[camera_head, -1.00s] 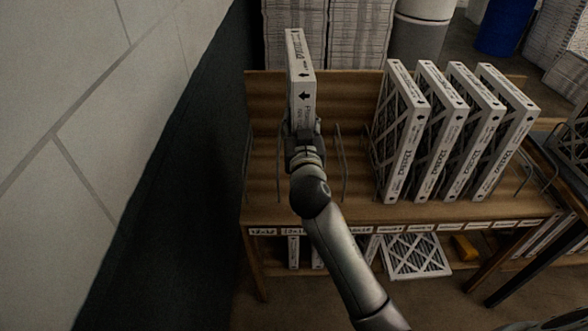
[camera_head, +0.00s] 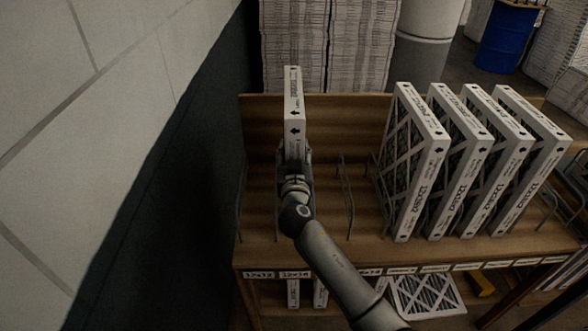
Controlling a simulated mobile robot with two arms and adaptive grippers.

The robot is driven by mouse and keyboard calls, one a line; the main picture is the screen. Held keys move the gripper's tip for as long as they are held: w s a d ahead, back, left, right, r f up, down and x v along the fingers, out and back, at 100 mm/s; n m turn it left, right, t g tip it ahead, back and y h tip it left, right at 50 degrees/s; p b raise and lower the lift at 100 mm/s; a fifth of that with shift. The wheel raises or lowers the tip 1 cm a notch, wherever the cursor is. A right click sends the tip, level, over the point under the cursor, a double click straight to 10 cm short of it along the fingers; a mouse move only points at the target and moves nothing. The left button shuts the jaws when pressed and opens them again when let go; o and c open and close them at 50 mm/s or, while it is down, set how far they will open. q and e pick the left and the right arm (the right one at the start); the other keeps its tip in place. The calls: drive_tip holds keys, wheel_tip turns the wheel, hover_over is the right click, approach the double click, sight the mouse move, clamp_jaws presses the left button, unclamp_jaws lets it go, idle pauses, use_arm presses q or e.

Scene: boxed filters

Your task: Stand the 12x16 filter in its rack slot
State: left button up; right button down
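A white cardboard-framed filter (camera_head: 293,105) stands upright, edge toward me, with black arrows on its edge. My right gripper (camera_head: 295,158), on the arm coming in from the lower right, is shut on its lower near edge. The filter is over the left part of the wooden rack (camera_head: 355,118), between wire dividers. One divider (camera_head: 240,205) is at the far left and another (camera_head: 347,200) is right of the gripper. The filter's lower end is hidden behind the gripper, so contact with the shelf cannot be told. The 12x16 label (camera_head: 295,274) is on the front edge below. My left gripper is out of view.
Several filters (camera_head: 423,190) stand upright in the rack's right part. A wall (camera_head: 80,130) runs close along the left. More filters (camera_head: 425,297) are on the lower shelf.

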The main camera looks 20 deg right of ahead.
wheel_tip(320, 180, down, 4)
drive_tip(key=shift+w+f, duration=0.1)
drive_tip(key=shift+f, duration=0.1)
drive_tip(key=c, duration=0.9)
unclamp_jaws()
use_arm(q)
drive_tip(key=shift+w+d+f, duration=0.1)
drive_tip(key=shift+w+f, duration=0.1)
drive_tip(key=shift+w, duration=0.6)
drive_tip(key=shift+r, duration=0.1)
use_arm(e)
drive_tip(key=shift+r, duration=0.1)
use_arm(q)
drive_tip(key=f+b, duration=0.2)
drive_tip(key=b, duration=0.1)
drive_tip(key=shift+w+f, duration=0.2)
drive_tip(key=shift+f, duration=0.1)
use_arm(e)
drive_tip(key=v, duration=1.2)
